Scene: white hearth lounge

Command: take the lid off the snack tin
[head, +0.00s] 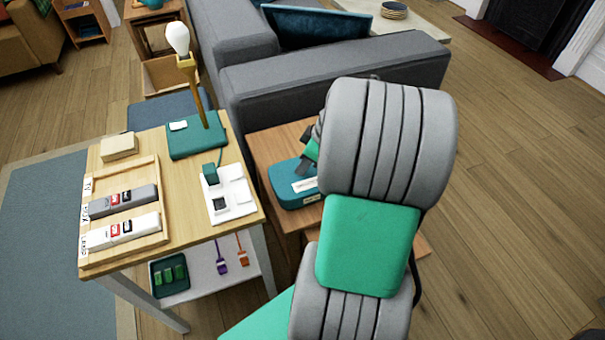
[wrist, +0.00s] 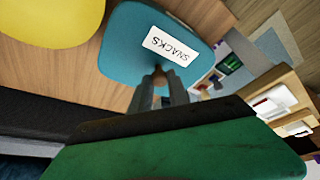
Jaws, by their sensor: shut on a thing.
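The snack tin (head: 285,196) is a teal box with rounded corners on a low wooden side table in the head view, partly hidden behind my arm. Its teal lid (wrist: 125,50) fills the upper middle of the wrist view, with a white label reading SNACKS. My gripper (wrist: 160,78) comes in over the lid, its grey fingers closed around a small brownish knob (wrist: 161,71) on it. In the head view only part of my gripper (head: 308,160) shows above the tin. I cannot tell whether the lid is seated or slightly raised.
The wooden side table (head: 272,148) stands against a grey sofa (head: 330,75). A desk (head: 190,225) at left holds a lamp (head: 185,70), a tray of devices and a white socket block. A yellow round thing (wrist: 50,20) lies beside the tin. Open floor lies at right.

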